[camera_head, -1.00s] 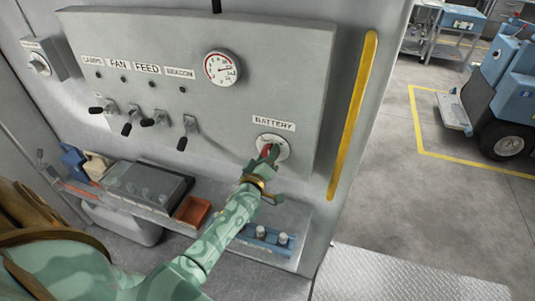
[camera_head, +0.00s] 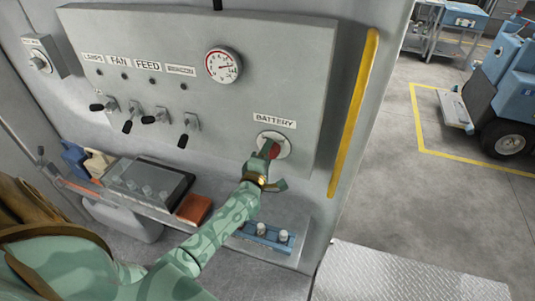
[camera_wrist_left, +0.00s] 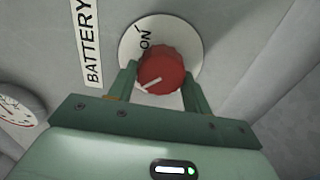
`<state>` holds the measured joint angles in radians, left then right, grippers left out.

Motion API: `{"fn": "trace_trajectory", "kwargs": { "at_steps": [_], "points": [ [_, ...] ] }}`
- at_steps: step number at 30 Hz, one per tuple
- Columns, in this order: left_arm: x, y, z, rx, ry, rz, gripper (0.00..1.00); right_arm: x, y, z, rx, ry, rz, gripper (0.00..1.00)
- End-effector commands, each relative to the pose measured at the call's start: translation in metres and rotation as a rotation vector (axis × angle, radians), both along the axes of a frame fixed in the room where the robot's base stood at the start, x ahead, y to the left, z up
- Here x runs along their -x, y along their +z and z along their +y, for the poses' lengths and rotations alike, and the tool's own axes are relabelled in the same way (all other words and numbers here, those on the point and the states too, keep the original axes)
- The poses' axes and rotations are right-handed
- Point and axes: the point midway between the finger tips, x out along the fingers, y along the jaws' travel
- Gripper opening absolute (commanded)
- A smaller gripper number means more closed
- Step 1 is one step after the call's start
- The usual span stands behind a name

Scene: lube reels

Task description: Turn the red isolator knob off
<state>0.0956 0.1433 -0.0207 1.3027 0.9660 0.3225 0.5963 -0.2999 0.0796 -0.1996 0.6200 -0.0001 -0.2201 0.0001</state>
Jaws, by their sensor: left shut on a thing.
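The red isolator knob (camera_wrist_left: 160,68) sits on a round white plate (camera_wrist_left: 186,38) beside the BATTERY label (camera_wrist_left: 88,45) on the grey panel. In the wrist view my left gripper (camera_wrist_left: 163,82) is shut on the knob, one finger on each side. The knob's white pointer line is at its lower left, away from the ON mark (camera_wrist_left: 146,42). In the head view my left gripper (camera_head: 264,158) covers much of the plate, and a little red of the knob (camera_head: 275,152) shows beside the fingers. My right gripper is not in view.
Several black-handled levers (camera_head: 162,116) and a round gauge (camera_head: 223,66) are on the panel to the left. Below are a ledge with an orange box (camera_head: 194,209) and a blue tray (camera_head: 256,241). A yellow rail (camera_head: 354,113) runs down the panel's right side.

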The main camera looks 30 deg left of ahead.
Motion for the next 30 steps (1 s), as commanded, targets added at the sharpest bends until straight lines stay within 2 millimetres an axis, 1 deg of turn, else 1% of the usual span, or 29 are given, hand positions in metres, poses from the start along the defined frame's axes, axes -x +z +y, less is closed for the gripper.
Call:
{"fn": "trace_trajectory", "kwargs": {
  "at_steps": [17, 18, 19, 20, 27, 30],
  "points": [
    [0.0003, -0.0009, 0.0001, 0.031, 0.001, -0.005, 0.27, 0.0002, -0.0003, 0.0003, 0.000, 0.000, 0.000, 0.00],
    [0.0004, -0.0009, 0.0002, 0.031, 0.001, -0.005, 0.60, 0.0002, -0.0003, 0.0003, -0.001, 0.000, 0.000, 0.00],
    [0.0003, -0.0009, 0.0001, 0.029, 0.001, -0.006, 0.69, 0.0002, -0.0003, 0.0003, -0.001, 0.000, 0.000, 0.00],
    [0.0003, -0.0009, 0.0001, 0.029, 0.001, -0.006, 0.71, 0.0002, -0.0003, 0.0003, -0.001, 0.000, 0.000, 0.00],
    [0.0004, -0.0005, 0.0000, 0.027, 0.000, -0.006, 0.71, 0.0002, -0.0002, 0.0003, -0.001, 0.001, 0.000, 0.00],
    [0.0050, -0.0008, -0.0013, 0.029, 0.000, -0.005, 0.71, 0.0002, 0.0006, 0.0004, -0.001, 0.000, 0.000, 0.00]
  ]
}}
